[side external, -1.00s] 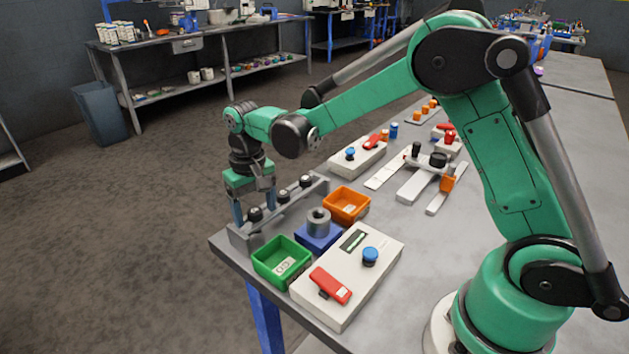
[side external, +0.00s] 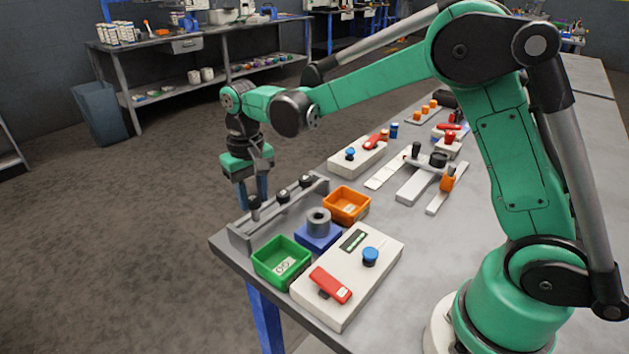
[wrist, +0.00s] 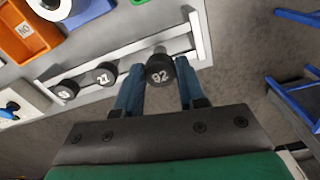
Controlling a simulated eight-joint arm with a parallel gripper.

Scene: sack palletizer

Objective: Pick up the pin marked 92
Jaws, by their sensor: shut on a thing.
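The pin marked 92 (wrist: 159,72) has a black knob with a white number and a grey shank, and it is between my fingers in the wrist view. My gripper (wrist: 162,84) is shut on this pin, whose black knob (side external: 254,203) also shows in the side view. The pin is at the near end of the grey rack (side external: 240,237); I cannot tell if its shank is clear of the rack. The pin marked 27 (wrist: 105,74) stands beside it on the rack. A third black pin (wrist: 66,90) is farther along, its number hard to read.
A green bin (side external: 268,268), an orange bin (side external: 343,216) and a blue block with a grey ring (side external: 319,225) stand beside the rack. A white panel with a red lever (side external: 330,285) and blue knob (side external: 370,256) is in front. The table edge is close to the rack.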

